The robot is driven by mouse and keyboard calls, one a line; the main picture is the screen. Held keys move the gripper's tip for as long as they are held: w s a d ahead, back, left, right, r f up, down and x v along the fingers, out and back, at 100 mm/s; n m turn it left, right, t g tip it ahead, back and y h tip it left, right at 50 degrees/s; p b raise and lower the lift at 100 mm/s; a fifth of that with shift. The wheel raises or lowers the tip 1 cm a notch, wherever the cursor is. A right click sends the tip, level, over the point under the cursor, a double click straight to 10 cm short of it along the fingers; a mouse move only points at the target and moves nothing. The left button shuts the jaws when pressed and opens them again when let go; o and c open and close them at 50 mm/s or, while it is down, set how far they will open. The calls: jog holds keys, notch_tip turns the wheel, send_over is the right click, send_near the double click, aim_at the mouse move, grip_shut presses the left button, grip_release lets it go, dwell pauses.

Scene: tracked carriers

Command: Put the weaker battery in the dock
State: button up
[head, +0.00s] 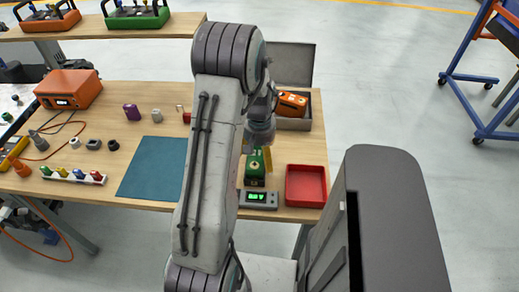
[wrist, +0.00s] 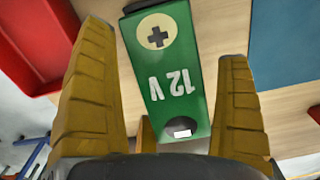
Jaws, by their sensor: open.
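A green battery (head: 255,172) marked 12 V stands at the table's front edge, by a grey device with a lit green display (head: 259,198). My gripper (head: 257,158) is over it with yellow fingers. In the wrist view, my gripper (wrist: 163,60) is open, its fingers on either side of the green battery (wrist: 168,65), with a gap visible at the right; contact at the left cannot be told. An orange battery-like block (head: 293,103) lies in a grey box with a raised lid (head: 290,65). Which object is the dock, and the display's reading, cannot be told.
A red tray (head: 306,185) is right of the display device. A teal mat (head: 150,170) lies to the left. An orange box with a screen (head: 68,90), cables and several small parts fill the table's left. Two carriers (head: 137,15) stand on the back bench.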

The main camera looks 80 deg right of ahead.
notch_tip(320, 180, up, 10)
jog(key=b, duration=0.3)
jog(key=shift+r, duration=1.05)
jog(key=w+a+r+n+t+h, duration=0.15)
jog(key=w+a+n, duration=0.25)
jog(key=w+a, duration=0.6)
jog(key=w+a+r+n+g, duration=0.1)
jog(key=w+a+r+n, duration=0.25)
jog(key=w+a, duration=0.6)
jog(key=w+a+f+n+t+y, duration=0.1)
jog(key=a+n+t, duration=0.2)
jog(key=a+n, duration=0.6)
jog(key=a, duration=1.1)
jog(key=shift+w+a+f+n, duration=0.2)
jog(key=shift+f+n, duration=0.1)
jog(key=shift+n, duration=0.05)
jog(key=shift+y, duration=0.25)
